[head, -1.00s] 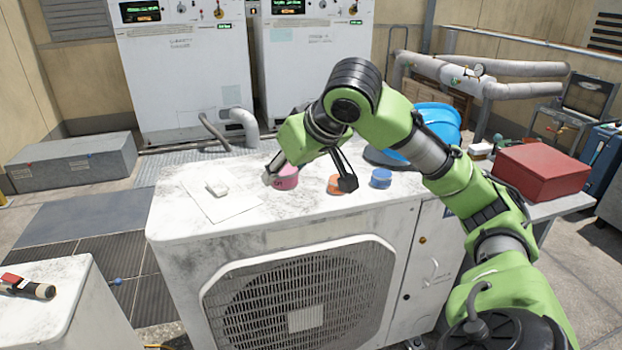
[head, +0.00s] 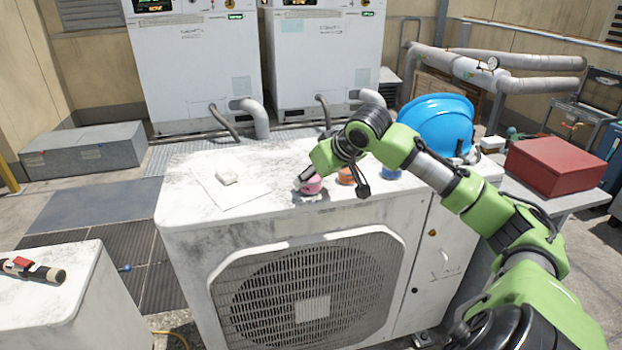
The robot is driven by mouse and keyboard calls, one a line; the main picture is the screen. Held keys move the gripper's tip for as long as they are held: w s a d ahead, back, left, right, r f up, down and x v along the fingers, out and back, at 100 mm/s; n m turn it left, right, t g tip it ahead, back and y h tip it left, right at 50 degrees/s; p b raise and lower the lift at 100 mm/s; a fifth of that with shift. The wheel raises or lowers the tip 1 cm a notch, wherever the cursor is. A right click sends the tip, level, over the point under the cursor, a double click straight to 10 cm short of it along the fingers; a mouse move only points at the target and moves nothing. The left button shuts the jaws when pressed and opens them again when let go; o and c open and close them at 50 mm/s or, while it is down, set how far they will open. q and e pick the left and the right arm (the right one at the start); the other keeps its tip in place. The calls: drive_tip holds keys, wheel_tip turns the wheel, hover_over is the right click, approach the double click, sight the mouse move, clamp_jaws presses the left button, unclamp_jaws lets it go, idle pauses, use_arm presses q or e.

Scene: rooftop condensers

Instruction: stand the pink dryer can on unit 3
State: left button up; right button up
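The pink dryer can (head: 311,187) stands on the white top of the nearest condenser unit (head: 190,208). My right gripper (head: 333,184) is over this top, with its fingers spread wide. One finger is close to the pink can's upper left; the other hangs to the right, in front of an orange can. I cannot tell whether a finger touches the pink can. The gripper partly hides the can's top. No number that marks unit 3 is readable. My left gripper is not in view.
An orange can (head: 346,176) and a blue can (head: 392,172) stand right of the pink one. A blue helmet (head: 437,125) is behind them. Paper (head: 238,192) with a small white block lies left. A red box (head: 556,166) is at right; another white unit (head: 60,310) is front left.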

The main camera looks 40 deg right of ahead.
drive_tip(key=shift+f, duration=0.15)
drive_tip(key=shift+f, duration=0.15)
drive_tip(key=o, duration=1.1)
drive_tip(key=shift+r, duration=0.25)
drive_tip(key=b+v, duration=0.3)
drive_tip(key=v, duration=0.9)
drive_tip(key=shift+a, duration=0.1)
drive_tip(key=shift+f, duration=0.1)
